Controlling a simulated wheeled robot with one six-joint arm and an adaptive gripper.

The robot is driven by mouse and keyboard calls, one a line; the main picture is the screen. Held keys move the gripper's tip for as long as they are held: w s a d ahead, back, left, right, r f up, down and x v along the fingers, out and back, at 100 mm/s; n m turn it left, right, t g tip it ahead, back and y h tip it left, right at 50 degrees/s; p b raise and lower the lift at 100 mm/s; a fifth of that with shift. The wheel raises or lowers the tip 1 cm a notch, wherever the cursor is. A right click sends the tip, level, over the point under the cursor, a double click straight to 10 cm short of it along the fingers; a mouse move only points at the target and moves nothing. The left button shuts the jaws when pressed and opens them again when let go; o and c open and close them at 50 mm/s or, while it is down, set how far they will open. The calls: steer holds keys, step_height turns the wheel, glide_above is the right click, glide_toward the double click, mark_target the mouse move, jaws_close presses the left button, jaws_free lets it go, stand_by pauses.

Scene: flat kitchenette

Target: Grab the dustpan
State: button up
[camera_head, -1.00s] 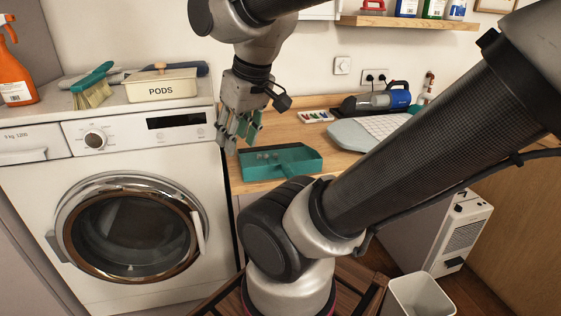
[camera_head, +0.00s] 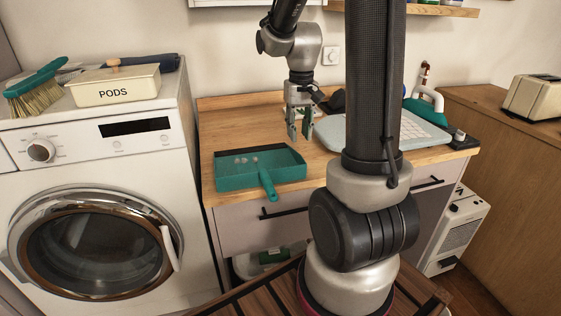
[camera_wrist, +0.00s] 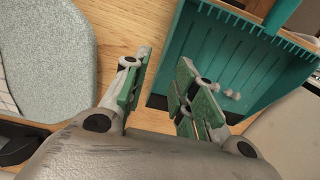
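The teal dustpan (camera_head: 236,181) lies on the wooden counter near its front edge. Its short handle (camera_head: 267,184) points toward me and reaches the counter edge. A few small pale bits lie in the pan. In the wrist view the dustpan (camera_wrist: 215,55) fills the upper right, with its ridged floor showing and part of it cut off by the frame. My gripper (camera_head: 299,133) hangs fingers down above the counter, behind and right of the dustpan. In the wrist view my gripper (camera_wrist: 163,68) has its green-padded fingers spread apart with nothing between them.
A grey ironing-board-like pad (camera_head: 400,132) lies on the counter to the right. The washing machine (camera_head: 60,190) stands left, bearing a green brush (camera_head: 35,92) and a PODS box (camera_head: 115,88). A toaster (camera_head: 535,97) sits far right.

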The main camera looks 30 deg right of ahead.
steer(key=f, duration=0.7)
steer(key=shift+a+f, duration=0.2)
steer(key=shift+f, duration=0.1)
jaws_close()
